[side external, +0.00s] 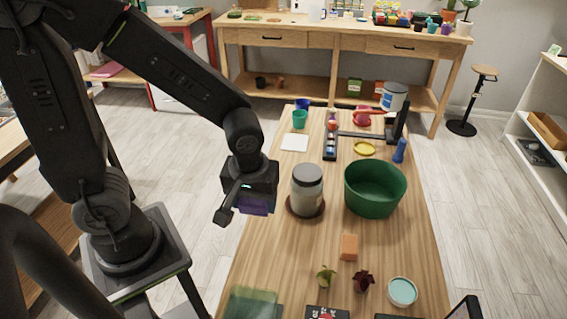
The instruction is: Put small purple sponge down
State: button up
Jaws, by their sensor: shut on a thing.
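My gripper (246,198) hangs off the left edge of the wooden table, left of the grey lidded jar. It is shut on the small purple sponge (258,205), of which only the lower part shows, under and behind the gripper body. The sponge is in the air, beside or just over the table's left edge; I cannot tell its exact height. The gripper's fingers are largely hidden by its own body.
The jar (307,190) stands on a brown saucer (291,212). A green bowl (375,190) is right of it. An orange block (349,247), small plants and a pale round dish (402,292) lie nearer. A white square (294,142) lies farther back. The table's left strip is bare.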

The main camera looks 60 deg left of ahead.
jog(key=w+a, duration=1.4)
jog(key=a, duration=0.2)
jog(key=w+a, duration=0.2)
jog(key=a, duration=1.5)
send_over(285, 159)
jog(key=f, duration=1.2)
jog(key=shift+s+d+f, duration=0.1)
jog(key=shift+s+d, duration=0.05)
jog(key=shift+s, duration=0.1)
jog(key=shift+f, duration=2)
